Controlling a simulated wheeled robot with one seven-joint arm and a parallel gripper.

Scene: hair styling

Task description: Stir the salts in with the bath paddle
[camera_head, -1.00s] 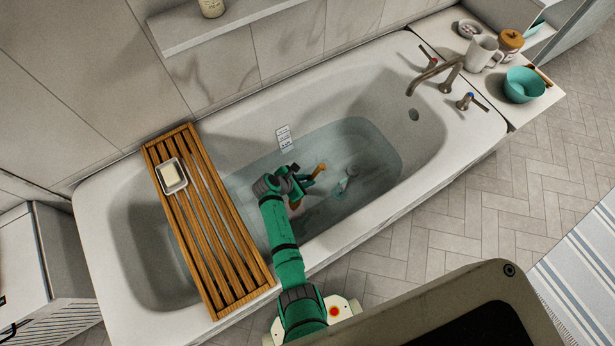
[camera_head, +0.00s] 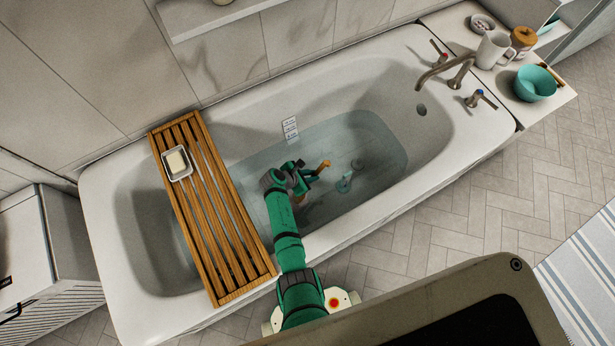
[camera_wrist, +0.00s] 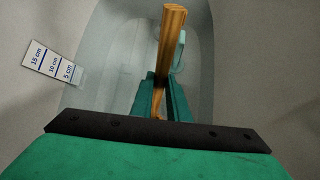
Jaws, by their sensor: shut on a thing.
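The wooden bath paddle (camera_head: 323,166) is held in my gripper (camera_head: 307,177) over the water in the tub. In the wrist view the paddle's handle (camera_wrist: 172,40) stands up between the two green fingers (camera_wrist: 161,97), which are shut on it. The paddle's lower end is hidden by my gripper and the water. A small pale teal item (camera_head: 345,183) is in the water right of my gripper.
A slatted wooden rack (camera_head: 213,215) with a soap dish (camera_head: 177,164) spans the tub at left. A depth label (camera_head: 290,129) is on the far wall. The faucet (camera_head: 447,70) is at the right end. A ledge there holds a white pitcher (camera_head: 493,50), a jar (camera_head: 523,38) and a teal bowl (camera_head: 535,83).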

